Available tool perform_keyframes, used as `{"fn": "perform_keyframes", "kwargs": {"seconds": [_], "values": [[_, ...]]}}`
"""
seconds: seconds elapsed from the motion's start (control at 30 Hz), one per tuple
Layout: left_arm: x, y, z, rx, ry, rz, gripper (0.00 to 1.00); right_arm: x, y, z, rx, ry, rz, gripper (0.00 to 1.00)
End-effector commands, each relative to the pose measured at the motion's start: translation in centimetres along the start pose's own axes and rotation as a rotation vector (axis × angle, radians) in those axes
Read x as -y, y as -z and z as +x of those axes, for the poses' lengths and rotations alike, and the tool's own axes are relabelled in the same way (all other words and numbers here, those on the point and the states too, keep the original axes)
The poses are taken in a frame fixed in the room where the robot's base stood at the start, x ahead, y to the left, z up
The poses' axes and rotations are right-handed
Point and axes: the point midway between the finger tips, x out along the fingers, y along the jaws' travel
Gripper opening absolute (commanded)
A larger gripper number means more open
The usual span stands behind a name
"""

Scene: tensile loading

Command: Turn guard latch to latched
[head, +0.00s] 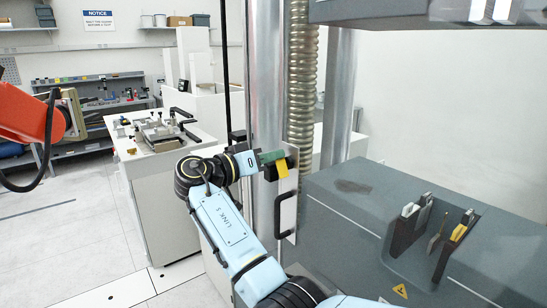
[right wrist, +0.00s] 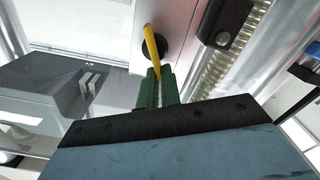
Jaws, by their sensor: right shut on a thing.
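The yellow guard latch (head: 282,168) is on a narrow pale guard panel (head: 291,185) beside the metal column. In the right wrist view the latch (right wrist: 152,48) is a thin yellow lever, slightly tilted, in front of a round black pivot (right wrist: 162,43). My right gripper (head: 272,157) reaches it from the left with green fingers. In the right wrist view the fingers of my right gripper (right wrist: 158,74) are shut on the lever's near end, and the fingertips hide that end. My left gripper is not in view.
A black handle (head: 286,212) is on the guard panel below the latch. A ribbed hose (head: 302,80) runs beside the column (head: 267,90). The grey machine base (head: 350,225) with upright fixtures is at right. A white bench (head: 165,185) with tools and an orange arm (head: 28,120) are at left.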

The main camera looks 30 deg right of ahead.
Motion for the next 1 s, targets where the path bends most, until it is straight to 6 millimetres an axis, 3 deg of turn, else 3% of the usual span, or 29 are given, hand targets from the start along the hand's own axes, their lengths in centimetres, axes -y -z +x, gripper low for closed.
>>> {"fn": "perform_keyframes", "kwargs": {"seconds": [1.0], "values": [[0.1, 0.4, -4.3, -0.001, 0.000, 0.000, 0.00, 2.0, -0.8, 0.0, -0.001, 0.001, -0.925, 0.00]]}}
